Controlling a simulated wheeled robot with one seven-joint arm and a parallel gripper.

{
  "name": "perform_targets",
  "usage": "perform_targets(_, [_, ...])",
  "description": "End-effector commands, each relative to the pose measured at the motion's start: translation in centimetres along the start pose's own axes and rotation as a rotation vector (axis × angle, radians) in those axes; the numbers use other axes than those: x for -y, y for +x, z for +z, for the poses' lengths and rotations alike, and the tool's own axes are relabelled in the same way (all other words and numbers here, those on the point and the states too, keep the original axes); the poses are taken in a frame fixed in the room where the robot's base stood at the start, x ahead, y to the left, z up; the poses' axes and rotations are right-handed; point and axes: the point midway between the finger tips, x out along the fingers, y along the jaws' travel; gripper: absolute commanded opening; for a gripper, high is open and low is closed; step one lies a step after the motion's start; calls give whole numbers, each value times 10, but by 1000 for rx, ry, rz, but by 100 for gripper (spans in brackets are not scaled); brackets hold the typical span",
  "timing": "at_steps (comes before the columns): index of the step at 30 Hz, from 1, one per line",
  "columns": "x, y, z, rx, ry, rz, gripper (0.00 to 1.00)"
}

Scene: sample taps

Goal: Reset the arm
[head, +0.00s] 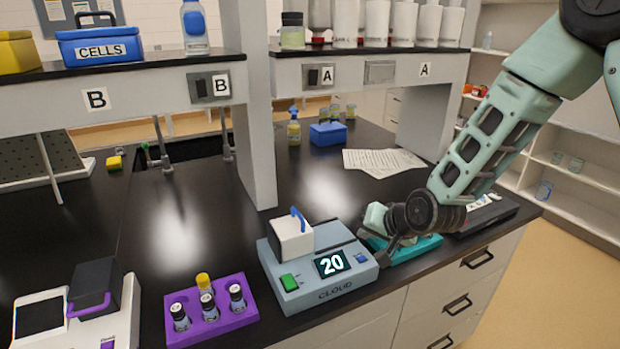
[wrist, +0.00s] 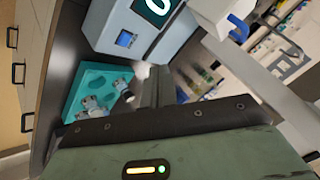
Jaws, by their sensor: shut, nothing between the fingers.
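My mint-green arm (head: 490,130) reaches down from the upper right in the head view. My gripper (head: 386,256) is low over the counter, just right of the grey CLOUD device and at the teal tray (head: 418,248). It is shut and empty. In the wrist view, the green gripper body fills the bottom and the fingers (wrist: 150,82) point up the picture. The teal tray (wrist: 73,108) there holds a few small grey-white capped pieces beside the fingers. I cannot tell whether the fingers touch anything.
The CLOUD device (head: 345,283), reading 20, stands close left of my gripper. A purple rack (head: 240,313) with several vials is farther left. A dark keyboard-like item (head: 490,215) lies to the right. A shelf post (head: 255,150) rises behind. Papers (head: 383,162) lie behind my gripper.

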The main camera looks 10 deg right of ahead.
Motion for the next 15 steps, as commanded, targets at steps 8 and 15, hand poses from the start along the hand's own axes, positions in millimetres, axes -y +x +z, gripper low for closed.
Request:
perform_targets(8, [56, -69, 87, 284, -367, 57, 0])
perform_targets(15, [64, -173, 179, 585, -743, 122, 0])
